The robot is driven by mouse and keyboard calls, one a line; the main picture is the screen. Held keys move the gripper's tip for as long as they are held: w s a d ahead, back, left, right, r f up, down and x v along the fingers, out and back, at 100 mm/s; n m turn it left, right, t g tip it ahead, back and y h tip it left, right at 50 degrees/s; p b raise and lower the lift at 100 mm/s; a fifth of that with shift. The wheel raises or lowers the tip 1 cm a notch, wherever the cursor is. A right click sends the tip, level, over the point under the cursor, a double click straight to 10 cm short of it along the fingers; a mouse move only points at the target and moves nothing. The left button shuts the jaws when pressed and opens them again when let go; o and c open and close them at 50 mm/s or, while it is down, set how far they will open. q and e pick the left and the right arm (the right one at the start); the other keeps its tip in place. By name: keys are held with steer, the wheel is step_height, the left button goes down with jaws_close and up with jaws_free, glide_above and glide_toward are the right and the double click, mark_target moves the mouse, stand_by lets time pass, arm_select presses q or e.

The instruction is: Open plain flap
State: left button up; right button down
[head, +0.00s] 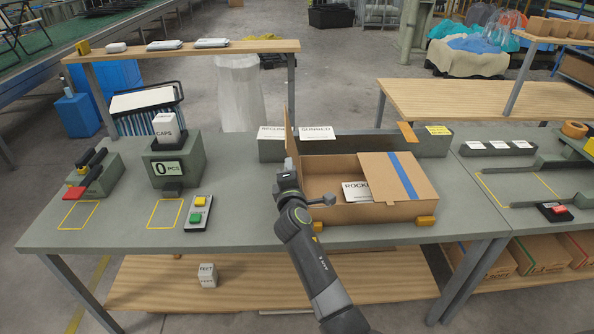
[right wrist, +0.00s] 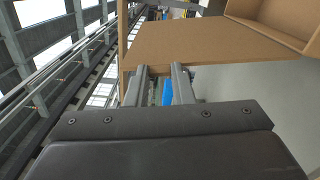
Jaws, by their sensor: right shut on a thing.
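An open cardboard box (head: 345,214) sits on the grey-green table. Its plain flap (head: 289,128) stands nearly upright at the box's left side, seen almost edge-on. The flap also shows as a broad brown panel in the right wrist view (right wrist: 190,42). My right gripper (head: 287,170) is at the box's left side, shut on the edge of the plain flap; its two fingers (right wrist: 163,72) meet the panel's edge in the right wrist view. The other flap, with a blue stripe (head: 402,176), lies over the box's right part. My left gripper is not in view.
A card reading "ROCKE…" (head: 357,191) is in the box. Orange blocks (head: 426,221) stand at its front corners. A low grey rack with labels (head: 317,133) is behind. A counter (head: 172,169) and a button box (head: 198,213) stand to the left.

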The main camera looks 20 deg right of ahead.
steer(key=shift+a, duration=0.1)
stand_by(0.3)
steer(key=c, duration=1.2)
jaws_free()
steer(key=shift+c, duration=0.2)
